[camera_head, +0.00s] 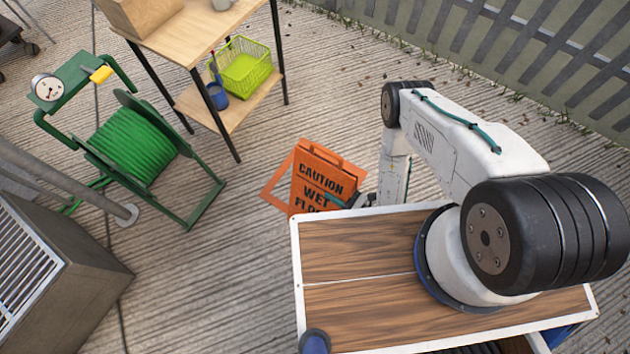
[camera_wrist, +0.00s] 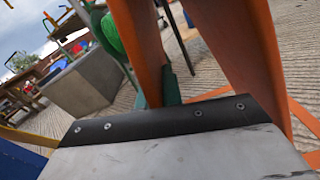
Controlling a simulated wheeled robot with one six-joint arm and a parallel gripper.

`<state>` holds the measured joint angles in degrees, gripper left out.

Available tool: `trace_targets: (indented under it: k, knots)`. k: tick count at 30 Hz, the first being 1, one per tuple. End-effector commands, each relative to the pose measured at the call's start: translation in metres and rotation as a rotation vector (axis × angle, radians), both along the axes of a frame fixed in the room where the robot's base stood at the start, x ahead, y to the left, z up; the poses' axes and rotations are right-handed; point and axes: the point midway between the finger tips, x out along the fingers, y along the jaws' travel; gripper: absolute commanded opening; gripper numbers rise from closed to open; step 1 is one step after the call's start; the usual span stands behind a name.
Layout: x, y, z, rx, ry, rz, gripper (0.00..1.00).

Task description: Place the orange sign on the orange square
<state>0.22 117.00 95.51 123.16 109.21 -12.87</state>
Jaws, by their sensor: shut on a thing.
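The orange sign (camera_head: 322,178), an A-frame reading "CAUTION WET FLOOR", stands roughly upright just beyond my wooden deck in the head view. My gripper (camera_head: 338,201) is at its lower right edge and shut on it; the deck partly hides the jaws. In the wrist view the sign's orange panels (camera_wrist: 246,50) rise close in front, with a dark green finger (camera_wrist: 170,88) between them. An orange outline on the ground, apparently the orange square (camera_head: 275,186), shows left of the sign; orange strips (camera_wrist: 302,119) also show in the wrist view. Whether the sign's feet touch the ground is hidden.
A green hose reel (camera_head: 135,140) stands left of the sign. A wooden table (camera_head: 195,35) with a lower shelf holding a lime basket (camera_head: 243,65) stands behind. A grey box unit (camera_head: 75,290) is at lower left. A slatted fence (camera_head: 500,40) runs along the back right.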

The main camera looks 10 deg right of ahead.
Motion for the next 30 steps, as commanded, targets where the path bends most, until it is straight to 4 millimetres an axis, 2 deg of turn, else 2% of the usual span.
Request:
trace_targets:
  k: [4,8,18,21,24,30]
  knots:
    - [0.013,0.003,-0.001,0.001,-0.006,0.002,0.00]
    - [0.036,0.007,-0.003,0.001,-0.007,0.002,0.00]
    - [0.111,0.019,-0.010,0.002,-0.007,0.002,0.00]
    - [0.128,0.022,-0.012,0.002,-0.006,0.001,0.00]
    - [0.138,0.023,-0.013,0.002,-0.004,0.001,0.00]
    - [0.146,0.024,-0.014,0.002,-0.004,0.001,0.00]
